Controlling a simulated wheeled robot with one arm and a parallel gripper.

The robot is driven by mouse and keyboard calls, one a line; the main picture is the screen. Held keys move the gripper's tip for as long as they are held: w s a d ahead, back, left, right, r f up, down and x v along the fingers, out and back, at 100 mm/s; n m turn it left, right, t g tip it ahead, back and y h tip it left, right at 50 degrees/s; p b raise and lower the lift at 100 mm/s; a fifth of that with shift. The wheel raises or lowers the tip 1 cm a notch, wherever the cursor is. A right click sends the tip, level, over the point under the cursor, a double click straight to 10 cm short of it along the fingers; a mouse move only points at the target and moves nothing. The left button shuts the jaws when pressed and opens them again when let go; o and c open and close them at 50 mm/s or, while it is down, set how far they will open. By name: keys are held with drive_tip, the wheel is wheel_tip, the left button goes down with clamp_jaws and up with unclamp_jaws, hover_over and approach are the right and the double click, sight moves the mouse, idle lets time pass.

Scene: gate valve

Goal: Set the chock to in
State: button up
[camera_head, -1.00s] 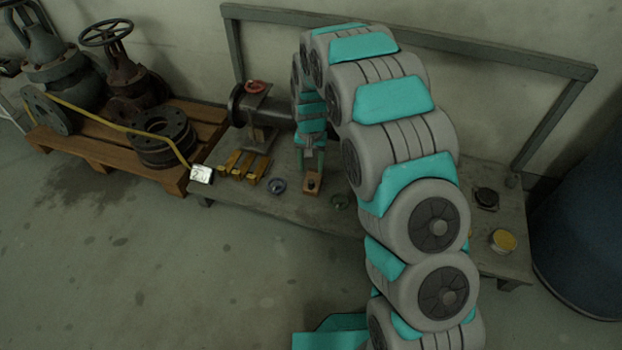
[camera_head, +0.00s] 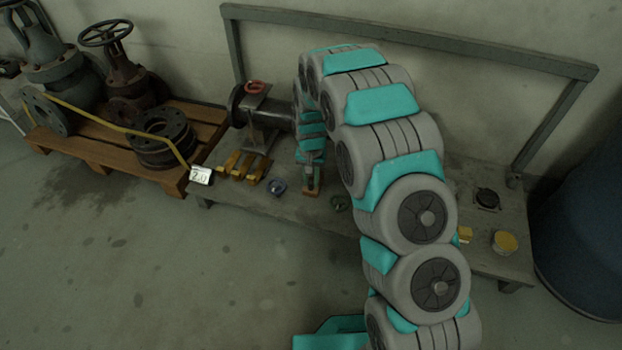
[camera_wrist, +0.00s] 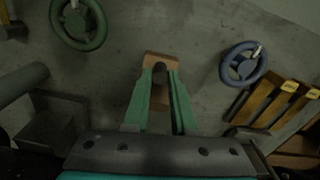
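The chock (camera_wrist: 161,61) is a small brown wooden block with a dark upright knob, on the grey bench top. In the head view the chock (camera_head: 311,194) lies near the bench's front edge, partly hidden by my gripper. My gripper (camera_wrist: 161,75) is over it with the two teal fingers apart, one on each side of the knob. A narrow gap shows between the fingers; whether they touch the knob is hard to see. In the head view my gripper (camera_head: 312,184) points down at the block.
A blue handwheel (camera_head: 277,186) and yellow blocks (camera_head: 244,165) lie left of the chock; a green handwheel (camera_head: 341,202) is to its right. A dark pipe with a flange (camera_head: 262,112) stands behind. A yellow round piece (camera_head: 504,242) sits at the bench's right end.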

clamp_jaws()
idle(0.9)
